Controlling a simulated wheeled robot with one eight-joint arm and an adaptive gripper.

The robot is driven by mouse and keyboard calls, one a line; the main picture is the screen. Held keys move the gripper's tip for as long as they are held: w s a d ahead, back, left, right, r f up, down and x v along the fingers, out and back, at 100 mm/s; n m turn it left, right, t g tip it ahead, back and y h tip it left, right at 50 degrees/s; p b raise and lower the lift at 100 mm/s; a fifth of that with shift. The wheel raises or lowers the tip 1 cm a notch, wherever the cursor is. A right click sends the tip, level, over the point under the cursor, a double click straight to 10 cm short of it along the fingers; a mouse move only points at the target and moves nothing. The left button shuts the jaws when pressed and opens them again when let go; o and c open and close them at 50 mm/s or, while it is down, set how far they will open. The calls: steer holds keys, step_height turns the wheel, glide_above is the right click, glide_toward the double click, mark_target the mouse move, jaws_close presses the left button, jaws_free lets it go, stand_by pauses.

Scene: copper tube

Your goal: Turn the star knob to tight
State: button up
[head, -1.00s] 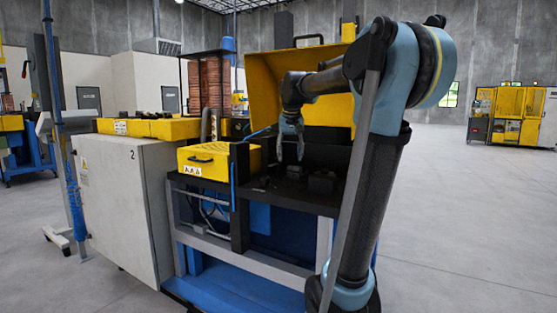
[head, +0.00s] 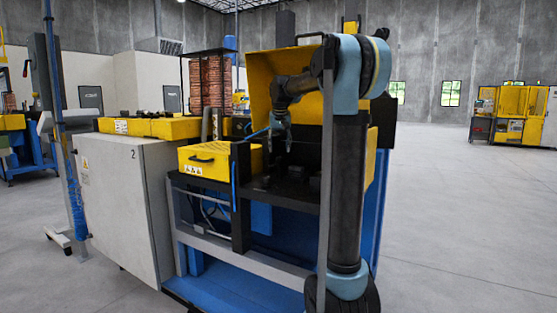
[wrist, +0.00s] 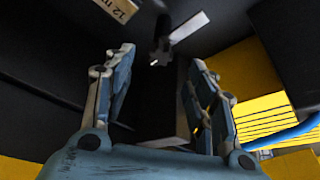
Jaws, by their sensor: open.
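My gripper (head: 279,143) hangs over the dark recess of the yellow and blue machine in the head view. In the wrist view my gripper (wrist: 161,62) is open, its two blue-grey fingers wide apart with nothing held between them. A small dark lobed part (wrist: 161,54), which looks like the star knob, shows beyond the fingertips, near the top middle. A light grey flat strip (wrist: 189,27) runs up and right from it. The fingers appear apart from the knob. In the head view I cannot make out the knob among the dark parts.
A raised yellow cover (head: 262,78) stands behind the recess. A yellow box (head: 207,159) with a handle sits left of it. Dark blocks (head: 304,174) lie on the black bed. A blue hose (wrist: 292,134) runs at right in the wrist view.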

mark_target(279, 158)
steer(key=shift+x, duration=3.05)
jaws_close()
